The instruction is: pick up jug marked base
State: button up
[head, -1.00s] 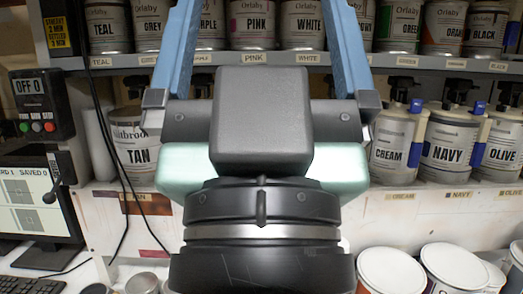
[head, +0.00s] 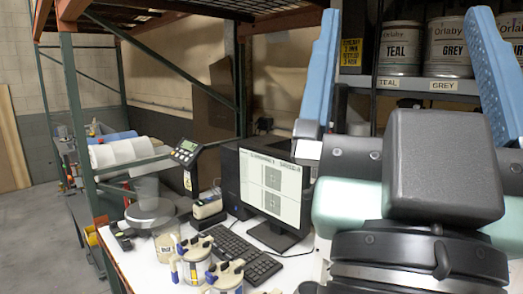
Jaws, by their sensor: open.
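My gripper (head: 407,45) fills the right of the head view, its two blue fingers spread wide apart with nothing between them. Several pale jugs with cream tops stand at the front edge of the white bench at lower centre. The lettering is too small to read, so I cannot tell which one is marked base. My gripper is apart from them, to the right.
A monitor (head: 270,192) and keyboard (head: 240,254) stand on the bench (head: 140,272). A scale with a display (head: 187,152) is behind the jugs. Paint tins marked teal (head: 399,47) and grey (head: 448,47) sit on a shelf behind my gripper. Open floor (head: 45,230) lies at left.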

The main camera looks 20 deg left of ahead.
aim_at(170, 243)
jog(key=u, duration=0.55)
jog(key=i+j, duration=0.15)
jog(key=j, duration=0.25)
jog(key=i+j, duration=0.15)
jog(key=j, duration=0.25)
jog(key=i+j, duration=0.15)
jog(key=j, duration=0.2)
jog(key=i+j, duration=0.2)
jog(key=j, duration=0.2)
jog(key=k+u, duration=0.05)
